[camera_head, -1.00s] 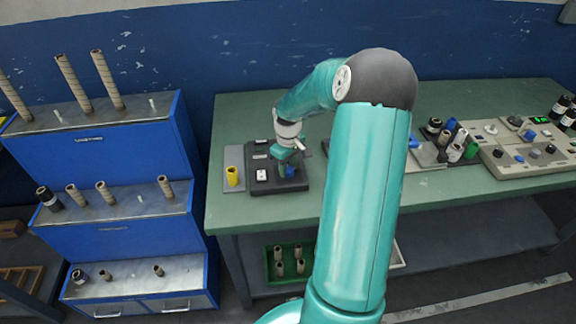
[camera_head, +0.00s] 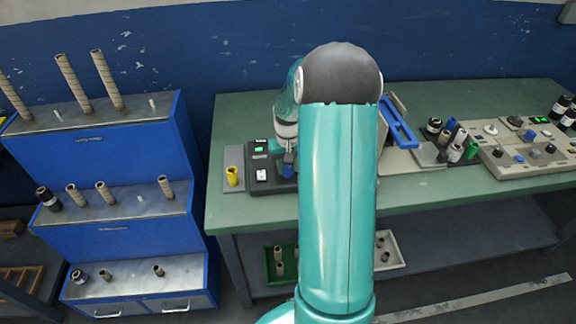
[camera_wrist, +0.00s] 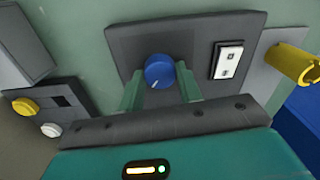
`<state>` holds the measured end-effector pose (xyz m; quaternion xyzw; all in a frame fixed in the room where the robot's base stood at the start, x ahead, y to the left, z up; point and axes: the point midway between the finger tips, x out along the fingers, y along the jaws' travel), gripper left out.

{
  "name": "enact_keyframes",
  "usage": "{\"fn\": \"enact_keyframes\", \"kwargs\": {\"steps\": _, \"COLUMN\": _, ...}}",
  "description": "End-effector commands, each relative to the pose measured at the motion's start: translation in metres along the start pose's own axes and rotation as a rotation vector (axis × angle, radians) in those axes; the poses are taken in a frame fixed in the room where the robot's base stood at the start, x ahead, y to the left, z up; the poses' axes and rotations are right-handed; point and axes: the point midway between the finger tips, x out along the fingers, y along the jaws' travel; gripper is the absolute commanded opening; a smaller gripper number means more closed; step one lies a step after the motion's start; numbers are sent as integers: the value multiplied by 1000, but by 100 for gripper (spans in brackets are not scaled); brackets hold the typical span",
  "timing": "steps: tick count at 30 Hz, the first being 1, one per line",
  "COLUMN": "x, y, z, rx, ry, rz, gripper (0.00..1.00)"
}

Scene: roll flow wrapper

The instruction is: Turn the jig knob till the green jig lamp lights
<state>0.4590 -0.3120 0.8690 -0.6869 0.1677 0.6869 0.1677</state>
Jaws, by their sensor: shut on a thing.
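The jig is a dark panel (camera_head: 286,186) at the left of the green bench. Its blue round knob (camera_wrist: 159,68) shows in the wrist view, with a white mark pointing down. My gripper (camera_wrist: 158,83) is shut on the knob, one green finger on each side. In the head view my gripper (camera_head: 289,163) is over the jig, and my arm hides part of the panel. The green jig lamp (camera_head: 259,149) glows bright on the panel's left side.
A white rocker switch (camera_wrist: 229,60) sits beside the knob. A yellow cylinder (camera_head: 234,176) stands on a grey plate left of the jig. To the right are a blue frame (camera_head: 398,123), several rolls and a control panel (camera_head: 530,158). A blue stepped rack (camera_head: 130,150) stands left.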

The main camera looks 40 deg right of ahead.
Motion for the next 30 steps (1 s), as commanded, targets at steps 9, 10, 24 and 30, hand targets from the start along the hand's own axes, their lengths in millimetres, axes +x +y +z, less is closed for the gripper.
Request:
{"fn": "enact_keyframes", "kwargs": {"steps": 9, "x": 0, "y": 0, "z": 0, "rx": 34, "ry": 0, "rz": 0, "gripper": 12}}
{"fn": "enact_keyframes", "kwargs": {"steps": 10, "x": 0, "y": 0, "z": 0, "rx": 34, "ry": 0, "rz": 0, "gripper": 12}}
{"fn": "enact_keyframes", "kwargs": {"steps": 24, "x": 0, "y": 0, "z": 0, "rx": 33, "ry": 0, "rz": 0, "gripper": 57}}
{"fn": "enact_keyframes", "kwargs": {"steps": 30, "x": -3, "y": 0, "z": 0, "rx": 33, "ry": 1, "rz": 0, "gripper": 57}}
